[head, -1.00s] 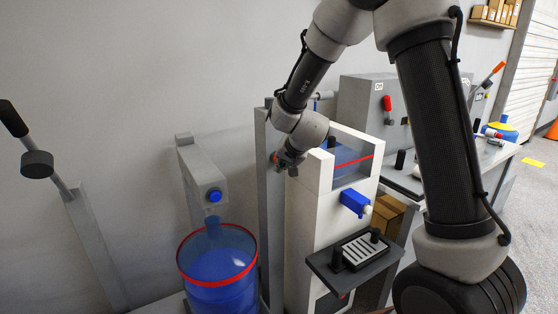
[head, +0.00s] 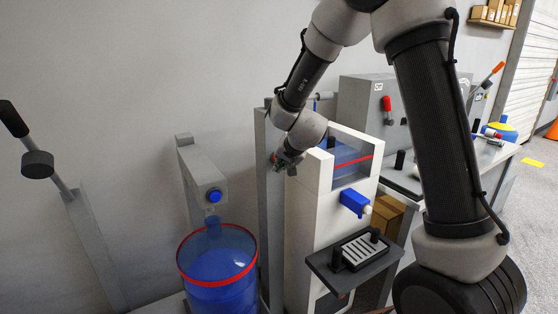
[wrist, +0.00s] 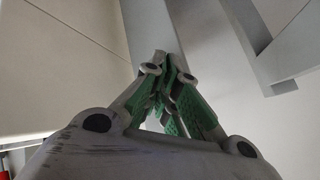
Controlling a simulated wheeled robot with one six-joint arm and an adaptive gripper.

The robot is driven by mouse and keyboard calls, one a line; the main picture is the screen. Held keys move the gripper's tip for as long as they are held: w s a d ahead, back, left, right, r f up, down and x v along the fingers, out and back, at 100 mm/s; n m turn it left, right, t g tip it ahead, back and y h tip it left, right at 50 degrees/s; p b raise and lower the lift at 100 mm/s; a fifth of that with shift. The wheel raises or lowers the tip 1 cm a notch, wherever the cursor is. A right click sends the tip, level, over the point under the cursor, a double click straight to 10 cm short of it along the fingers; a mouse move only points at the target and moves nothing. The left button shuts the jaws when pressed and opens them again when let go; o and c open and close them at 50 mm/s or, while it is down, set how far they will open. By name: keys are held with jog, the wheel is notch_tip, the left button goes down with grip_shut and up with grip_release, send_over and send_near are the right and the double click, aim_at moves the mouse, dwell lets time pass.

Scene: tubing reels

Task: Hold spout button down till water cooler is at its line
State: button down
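The water cooler (head: 308,215) is a tall white cabinet right of centre in the head view. A red line (head: 352,161) crosses its upper window, with blue water (head: 346,172) behind it. I cannot tell exactly how the water surface sits against the line. A blue spout (head: 355,202) sticks out of its front. My gripper (head: 280,163) is at the grey post (head: 268,205) beside the cooler's left side, by a small reddish spot that may be the button, mostly hidden. In the wrist view my gripper (wrist: 168,66) has its green-padded fingers together at the tips, close to the grey post (wrist: 150,28).
A grey dispenser (head: 203,178) with a blue button (head: 214,196) stands over a blue red-rimmed barrel (head: 218,268) at left. A dark drip tray (head: 335,276) juts from the cooler. A lever (head: 50,175) stands far left, a workbench (head: 480,165) at right.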

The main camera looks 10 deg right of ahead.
jog(key=shift+w+r, duration=0.1)
jog(key=shift+r, duration=0.1)
jog(key=shift+s+d+f, duration=0.1)
jog(key=shift+s+d, duration=0.05)
jog(key=shift+s, duration=0.3)
jog(key=shift+s+d+f, duration=0.1)
jog(key=shift+s+d, duration=0.05)
jog(key=shift+s, duration=0.25)
jog(key=s, duration=0.1)
jog(key=s+d, duration=0.1)
jog(key=s, duration=0.3)
jog(key=shift+d, duration=0.25)
